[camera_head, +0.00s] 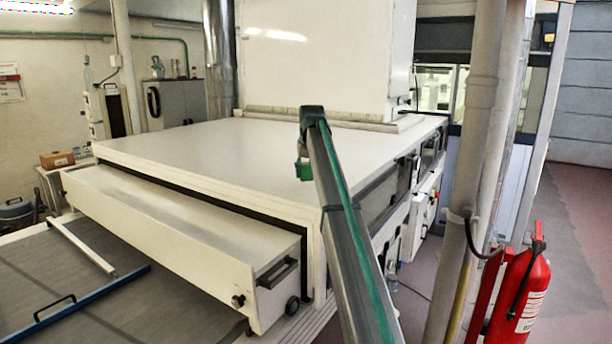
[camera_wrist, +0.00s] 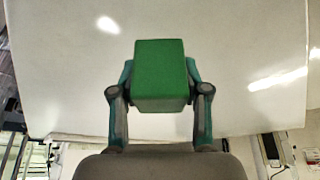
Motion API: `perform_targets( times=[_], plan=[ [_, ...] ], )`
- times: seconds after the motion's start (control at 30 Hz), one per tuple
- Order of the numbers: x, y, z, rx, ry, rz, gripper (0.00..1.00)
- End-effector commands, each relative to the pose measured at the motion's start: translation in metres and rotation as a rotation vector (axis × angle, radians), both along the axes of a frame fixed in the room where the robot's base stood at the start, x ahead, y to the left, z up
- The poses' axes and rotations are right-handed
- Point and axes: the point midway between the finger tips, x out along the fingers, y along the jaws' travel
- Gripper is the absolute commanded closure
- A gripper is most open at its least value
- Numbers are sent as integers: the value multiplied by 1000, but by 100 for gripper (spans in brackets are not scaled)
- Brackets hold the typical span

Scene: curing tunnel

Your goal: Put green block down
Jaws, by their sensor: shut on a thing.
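The green block (camera_wrist: 160,75) is held between the two teal fingers of my gripper (camera_wrist: 160,82). In the wrist view one finger is on each side of the block, and white surface fills the background behind it. In the head view the block (camera_head: 304,171) shows small, left of my arm, in front of the white flat top of the large machine (camera_head: 210,152). My gripper there is mostly hidden by my arm. I cannot tell whether the block touches the top or hangs above it.
The machine's wide top is bare left of my arm. A tall white housing (camera_head: 330,60) rises at its back. A long white drawer-like unit (camera_head: 185,235) juts out at the front. Pipes (camera_head: 482,130) and a red fire extinguisher (camera_head: 520,290) stand at the right.

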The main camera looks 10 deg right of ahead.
Motion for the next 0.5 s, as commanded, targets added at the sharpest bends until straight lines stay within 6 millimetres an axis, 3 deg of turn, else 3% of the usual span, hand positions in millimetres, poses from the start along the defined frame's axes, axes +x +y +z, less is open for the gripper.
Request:
perform_targets(
  times=[0.2, 0.5],
  plan=[
    [-2, 0, -22, 0, 0, 0, 90],
    [-2, 1, -24, 0, 0, 0, 90]
  ],
)
